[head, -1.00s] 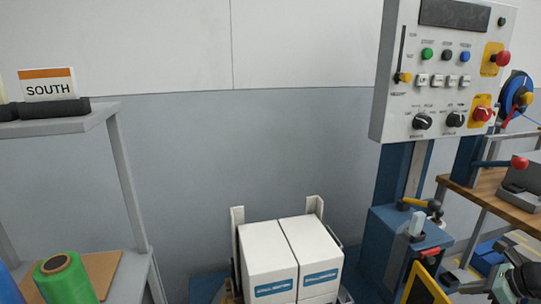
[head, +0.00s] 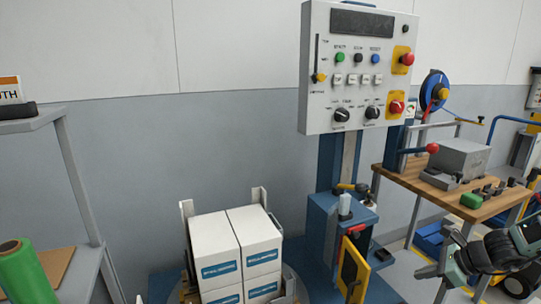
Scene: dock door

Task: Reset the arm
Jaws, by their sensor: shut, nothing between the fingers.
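My arm enters at the lower right, with a dark wrist. My gripper (head: 432,270) is at its left end, shut with nothing seen in it. It is in the air in front of the workbench, right of the blue column. The control panel (head: 360,68) hangs on that column, with a green, a black and a blue button, a row of switches, two black knobs, two red stop buttons and a slider with a yellow knob. My gripper is well below the panel and apart from it.
White boxes (head: 214,244) are stacked at the lower middle. The blue column base (head: 325,225) has a yellow-framed door (head: 353,270) standing open. A wooden workbench (head: 400,160) with a grey machine is at right. A shelf (head: 30,123) with a green roll (head: 25,275) is at left.

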